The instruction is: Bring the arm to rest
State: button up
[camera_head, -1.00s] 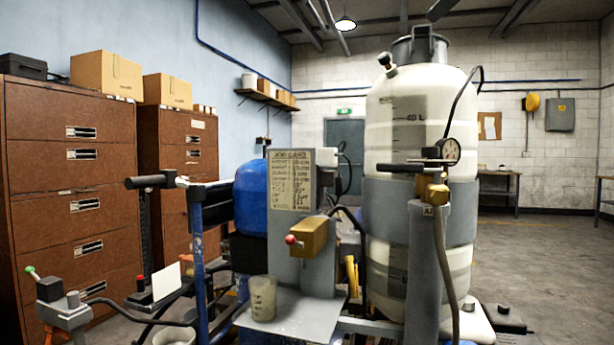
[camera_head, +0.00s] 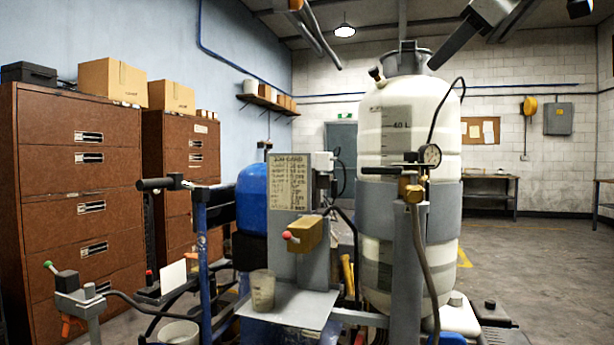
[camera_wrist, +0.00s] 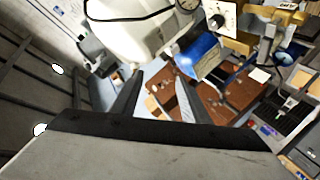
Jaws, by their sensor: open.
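My gripper (camera_wrist: 158,76) is open and empty in the wrist view, its two dark fingers spread apart. Beyond them appear the white tank (camera_wrist: 128,40), the blue drum (camera_wrist: 198,52) and the brown cabinets, seen from above and tilted. I see no contact with the machine. The rest of my arm is mostly out of view.
The striper carries a job card panel (camera_head: 290,183), a brass-coloured box (camera_head: 306,235), a pressure gauge (camera_head: 431,155) and a small tray (camera_head: 300,308) with a cup (camera_head: 262,290). Brown cabinets (camera_head: 80,200) stand at left. Open floor (camera_head: 545,265) lies at right.

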notch_tip(320, 180, down, 34)
jog(key=s+d+m+g+h, duration=0.2)
jog(key=s+m+g, duration=0.1)
jog(key=m+g, duration=0.25)
jog(key=s+f+m+g, duration=0.1)
jog(key=s+f, duration=0.4)
jog(key=f, duration=0.6)
jog(key=s+f+m+g, duration=0.1)
jog(key=s+f, duration=0.3)
jog(key=f, duration=0.8)
jog(key=s+d+f+m+g, duration=0.1)
jog(key=s+f, duration=0.4)
jog(key=f, duration=0.7)
jog(key=shift+s+m+g+h, duration=0.35)
jog(key=shift+m+g, duration=0.2)
jog(key=shift+m, duration=0.5)
jog(key=shift+r, duration=0.1)
